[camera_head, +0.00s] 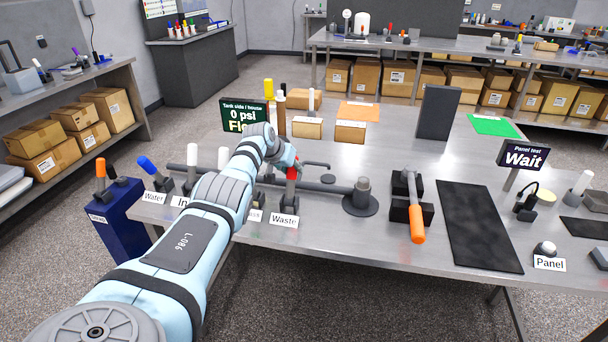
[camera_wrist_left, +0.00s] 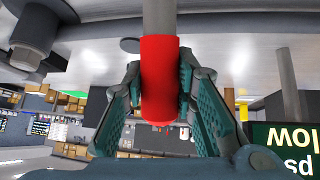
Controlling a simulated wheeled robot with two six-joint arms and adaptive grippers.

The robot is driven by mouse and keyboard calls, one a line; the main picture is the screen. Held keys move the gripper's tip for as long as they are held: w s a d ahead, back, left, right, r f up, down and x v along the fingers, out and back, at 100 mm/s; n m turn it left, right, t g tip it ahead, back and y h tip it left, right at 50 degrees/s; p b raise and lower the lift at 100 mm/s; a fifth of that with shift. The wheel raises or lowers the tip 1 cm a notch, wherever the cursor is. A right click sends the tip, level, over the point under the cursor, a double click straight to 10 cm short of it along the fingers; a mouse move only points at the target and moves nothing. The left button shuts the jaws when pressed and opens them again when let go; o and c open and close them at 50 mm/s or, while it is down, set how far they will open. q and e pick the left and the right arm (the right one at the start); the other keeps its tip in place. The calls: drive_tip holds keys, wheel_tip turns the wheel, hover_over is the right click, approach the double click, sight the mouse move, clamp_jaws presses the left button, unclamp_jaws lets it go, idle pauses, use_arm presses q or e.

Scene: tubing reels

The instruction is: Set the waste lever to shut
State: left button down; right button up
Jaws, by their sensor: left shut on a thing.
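The waste lever (camera_head: 292,173) has a red handle and stands behind the Waste label (camera_head: 285,219) on the metal table. My left gripper (camera_head: 296,164) is at the top of the red handle, with its arm reaching in from the left. In the left wrist view the red handle (camera_wrist_left: 160,75) sits between the two green-padded fingers of my left gripper (camera_wrist_left: 163,92), which are shut on it. The lever's grey shaft runs out of the top of that view. My left arm hides part of the neighbouring levers. My right gripper is not in view.
A white-handled lever (camera_head: 222,158) and a blue-handled lever (camera_head: 149,164) stand to the left along the pipe. A capped grey post (camera_head: 362,192) and an orange-handled lever (camera_head: 417,222) are to the right. A sign (camera_head: 244,115) reads 0 psi behind my wrist.

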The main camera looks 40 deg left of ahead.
use_arm(q)
drive_tip(key=shift+r, duration=0.1)
drive_tip(key=c, duration=1.5)
unclamp_jaws()
drive_tip(key=shift+o, duration=1)
drive_tip(key=shift+w, duration=0.1)
drive_tip(key=shift+s+a+r, duration=0.15)
drive_tip(key=shift+s, duration=0.05)
drive_tip(key=v, duration=1.1)
drive_tip(key=shift+r, duration=0.1)
drive_tip(key=shift+s, duration=0.15)
